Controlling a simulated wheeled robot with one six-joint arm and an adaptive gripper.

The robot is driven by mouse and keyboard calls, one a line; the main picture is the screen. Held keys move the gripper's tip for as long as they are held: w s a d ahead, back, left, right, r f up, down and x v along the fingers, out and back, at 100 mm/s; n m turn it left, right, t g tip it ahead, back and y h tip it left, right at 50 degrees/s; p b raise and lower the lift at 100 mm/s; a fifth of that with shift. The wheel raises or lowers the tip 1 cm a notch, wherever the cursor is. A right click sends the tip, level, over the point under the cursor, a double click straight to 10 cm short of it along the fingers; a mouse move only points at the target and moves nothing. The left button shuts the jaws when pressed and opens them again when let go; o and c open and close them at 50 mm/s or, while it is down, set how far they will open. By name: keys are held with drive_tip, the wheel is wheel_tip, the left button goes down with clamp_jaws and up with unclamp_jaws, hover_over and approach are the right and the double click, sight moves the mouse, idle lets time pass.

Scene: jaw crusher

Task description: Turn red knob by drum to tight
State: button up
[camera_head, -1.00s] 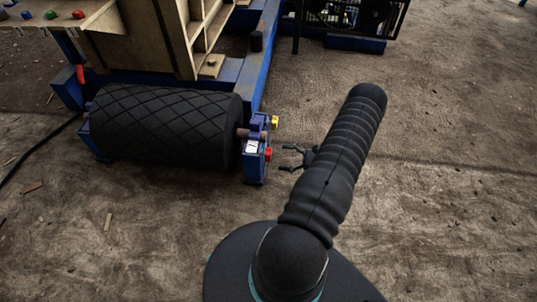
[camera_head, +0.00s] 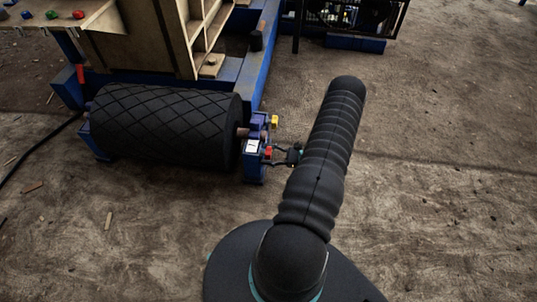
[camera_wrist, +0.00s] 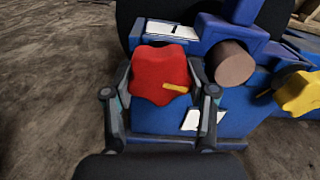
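The red knob (camera_wrist: 160,76) is star-shaped with a yellow pointer that points right in the wrist view. It sits on the blue bracket (camera_wrist: 240,120) at the drum's end, and it also shows in the head view (camera_head: 268,152). My gripper (camera_wrist: 160,95) is open, with one finger on each side of the knob. I cannot tell whether the fingers touch it. In the head view my gripper (camera_head: 279,156) is at the knob, right of the bracket. The black drum (camera_head: 165,125) with a diamond pattern lies left of the bracket.
A yellow knob (camera_wrist: 299,93) is on the bracket to the right of the red one, with a brown shaft end (camera_wrist: 234,64) between them. White labels (camera_wrist: 172,30) are on the bracket. Open dirt ground (camera_head: 440,210) lies to the right.

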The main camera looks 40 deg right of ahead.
drive_tip(key=shift+c, duration=1)
drive_tip(key=shift+m, duration=0.3)
drive_tip(key=m+b, duration=0.2)
drive_tip(key=m, duration=0.1)
drive_tip(key=shift+s+a+f, duration=0.1)
drive_tip(key=m+b, duration=0.1)
drive_tip(key=m, duration=0.3)
drive_tip(key=shift+a, duration=0.1)
drive_tip(key=m, duration=0.3)
drive_tip(key=shift+s+r+m+b, duration=0.1)
drive_tip(key=shift+r+m+b, duration=0.1)
drive_tip(key=shift+m+b, duration=0.2)
drive_tip(key=m, duration=0.5)
drive_tip(key=shift+s+a+r, duration=0.1)
drive_tip(key=shift+r, duration=0.1)
drive_tip(key=m, duration=0.5)
drive_tip(key=shift+r+m, duration=0.15)
drive_tip(key=shift+m, duration=0.25)
